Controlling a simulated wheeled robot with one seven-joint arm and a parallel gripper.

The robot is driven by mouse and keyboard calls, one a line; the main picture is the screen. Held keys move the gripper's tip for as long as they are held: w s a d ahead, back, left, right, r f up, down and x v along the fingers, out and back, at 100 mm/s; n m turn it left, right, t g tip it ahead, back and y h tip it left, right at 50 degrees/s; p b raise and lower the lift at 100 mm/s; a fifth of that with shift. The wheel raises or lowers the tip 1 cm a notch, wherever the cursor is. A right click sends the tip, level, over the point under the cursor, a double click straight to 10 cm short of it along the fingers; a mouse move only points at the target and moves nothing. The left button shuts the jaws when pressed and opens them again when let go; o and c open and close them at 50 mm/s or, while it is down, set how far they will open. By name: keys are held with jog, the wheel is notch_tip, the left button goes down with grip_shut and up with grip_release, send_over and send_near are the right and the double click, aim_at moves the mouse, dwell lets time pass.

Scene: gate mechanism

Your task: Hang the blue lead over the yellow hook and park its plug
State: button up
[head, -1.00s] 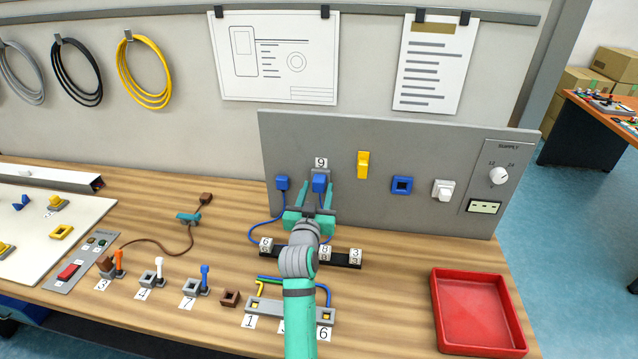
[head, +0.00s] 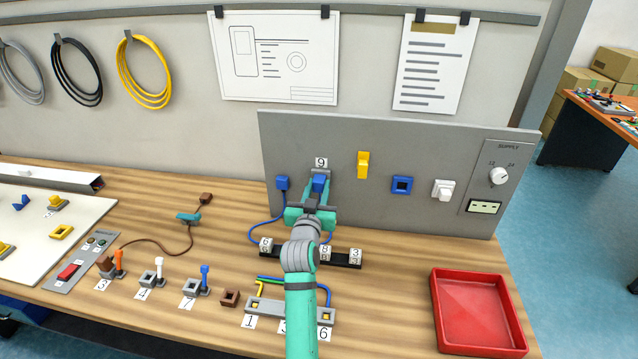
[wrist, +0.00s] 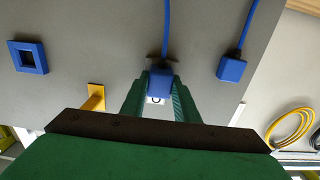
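The blue lead (head: 250,232) runs from a fixed blue block (head: 282,183) on the grey panel, sags to the bench and comes up to its blue plug (head: 319,183). The plug sits at a grey holder (head: 321,172) under label 9. My gripper (head: 318,190) has its two fingers closed against the plug's sides. In the wrist view, the plug (wrist: 160,83) shows between the fingertips, with its lead leaving it upward in the picture. The yellow hook (head: 363,165) sticks out of the panel to the right. A square blue socket (head: 402,185) is further right.
A white switch (head: 443,190) and a supply dial (head: 498,176) are on the panel's right. A black numbered strip (head: 343,259) and a grey block with coloured wires (head: 290,311) lie below my arm. A red tray (head: 479,311) stands front right.

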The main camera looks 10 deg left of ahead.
dwell(0.3)
jog(key=shift+s, duration=0.3)
jog(key=shift+s, duration=0.1)
jog(key=shift+s, duration=0.75)
jog(key=shift+r, duration=0.1)
